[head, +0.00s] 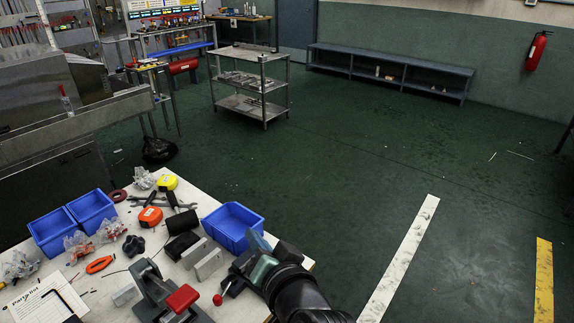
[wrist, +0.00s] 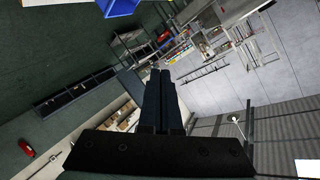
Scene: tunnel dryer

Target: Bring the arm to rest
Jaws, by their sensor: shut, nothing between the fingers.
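My gripper (wrist: 159,74) shows in the wrist view with its two dark fingers pressed together and nothing between them. In the head view my black arm (head: 296,292) comes in from the bottom and ends over the right edge of the cluttered worktable (head: 96,283). The arm's end is close to a blue bin (head: 233,226) and to a red-knobbed fixture. From this angle I cannot tell whether it touches anything. In the wrist view a blue bin (wrist: 119,7) shows at the top edge.
Two blue bins (head: 72,221), an orange tape measure (head: 150,217), grey blocks (head: 208,264) and a red-handled clamp (head: 181,299) crowd the table. A steel cart (head: 263,95) and a low bench (head: 390,72) stand farther back.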

